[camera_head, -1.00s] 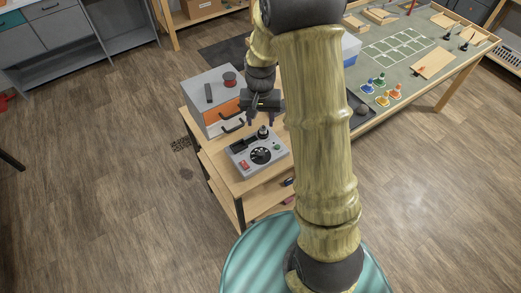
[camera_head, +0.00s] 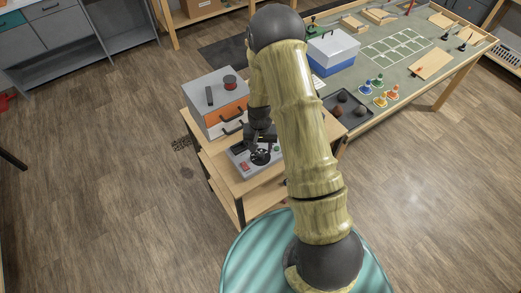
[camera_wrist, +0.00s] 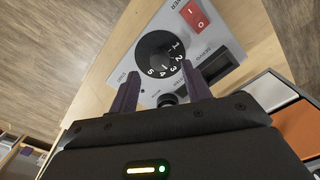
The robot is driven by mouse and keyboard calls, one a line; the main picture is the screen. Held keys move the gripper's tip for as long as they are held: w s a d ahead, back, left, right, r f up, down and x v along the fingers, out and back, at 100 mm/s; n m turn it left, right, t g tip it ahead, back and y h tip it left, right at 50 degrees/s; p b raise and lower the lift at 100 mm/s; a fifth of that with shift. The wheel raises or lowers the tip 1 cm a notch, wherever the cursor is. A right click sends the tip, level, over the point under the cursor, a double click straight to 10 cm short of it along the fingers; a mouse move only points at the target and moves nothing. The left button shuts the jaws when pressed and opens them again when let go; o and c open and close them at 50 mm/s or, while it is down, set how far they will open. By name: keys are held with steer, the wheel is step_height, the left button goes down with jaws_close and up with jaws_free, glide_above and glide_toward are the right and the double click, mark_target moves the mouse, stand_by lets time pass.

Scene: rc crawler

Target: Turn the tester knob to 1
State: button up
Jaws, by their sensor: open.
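The tester is a grey box (camera_head: 241,161) on the small wooden stand, partly hidden by my gripper in the head view. Its round black knob dial (camera_wrist: 158,52), marked with white numbers 1 to 5, shows in the wrist view just beyond my fingertips. It also shows in the head view (camera_head: 261,158). My gripper (camera_wrist: 160,72) is open, with its two dark fingers apart and low over the tester. A black round post (camera_wrist: 167,100) shows between the fingers. I cannot tell whether a finger touches the dial or which number is selected.
A red rocker switch (camera_wrist: 194,15) sits on the panel near the dial. A grey drawer cabinet (camera_head: 213,104) with an orange drawer stands just behind the tester. The green-topped workbench (camera_head: 437,87) holds a blue-and-white box (camera_head: 333,52) and a dark tray (camera_head: 347,111).

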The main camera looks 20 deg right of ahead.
mark_target(260, 154)
steer(key=shift+f+p, duration=0.35)
steer(key=shift+f, duration=1.4)
steer(key=shift+c, duration=0.5)
steer(key=c, duration=0.9)
